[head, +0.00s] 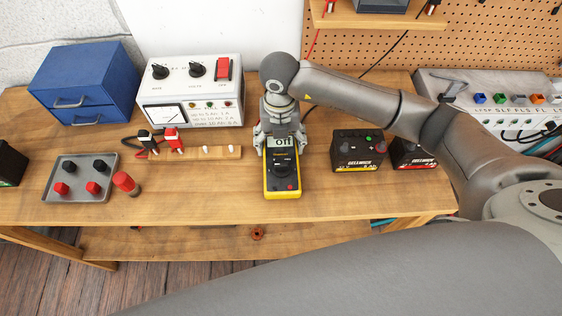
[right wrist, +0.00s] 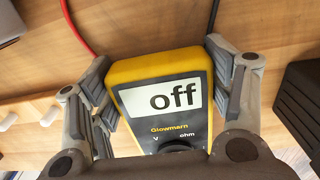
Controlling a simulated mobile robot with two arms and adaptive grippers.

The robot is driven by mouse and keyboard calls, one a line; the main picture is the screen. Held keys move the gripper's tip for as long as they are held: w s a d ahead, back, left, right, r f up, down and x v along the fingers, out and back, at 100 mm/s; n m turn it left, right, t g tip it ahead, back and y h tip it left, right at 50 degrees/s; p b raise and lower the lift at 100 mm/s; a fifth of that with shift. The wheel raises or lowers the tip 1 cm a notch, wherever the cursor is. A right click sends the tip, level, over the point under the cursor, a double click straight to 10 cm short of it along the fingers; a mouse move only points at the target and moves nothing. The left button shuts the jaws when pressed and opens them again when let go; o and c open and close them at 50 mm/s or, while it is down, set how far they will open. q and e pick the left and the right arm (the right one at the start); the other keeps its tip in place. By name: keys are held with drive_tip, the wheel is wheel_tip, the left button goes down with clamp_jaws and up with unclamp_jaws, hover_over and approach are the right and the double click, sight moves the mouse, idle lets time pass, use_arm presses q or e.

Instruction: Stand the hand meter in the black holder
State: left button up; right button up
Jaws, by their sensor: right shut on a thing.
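The hand meter (head: 283,178) is yellow with a black face, and its display reads "off". My right gripper (head: 281,146) comes down on its upper end from the back and is shut on it. In the right wrist view the meter (right wrist: 170,100) sits between the two fingers (right wrist: 166,92), display towards the camera. In the head view its dial end points towards the table's front edge. I cannot tell whether it touches the table. I cannot make out the black holder in either view. My left gripper is not in view.
Left of the meter is a wooden strip (head: 222,153) with white pegs and clips; behind it stands a white supply box (head: 190,92). A grey tray (head: 78,196) with knobs and a red cylinder (head: 126,184) are further left. Black batteries (head: 357,150) stand right. Bare wood lies in front.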

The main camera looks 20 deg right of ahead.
drive_tip(key=shift+r+p, duration=0.7)
drive_tip(key=shift+r, duration=0.25)
drive_tip(key=shift+r+p, duration=1.95)
drive_tip(key=shift+r, duration=1.1)
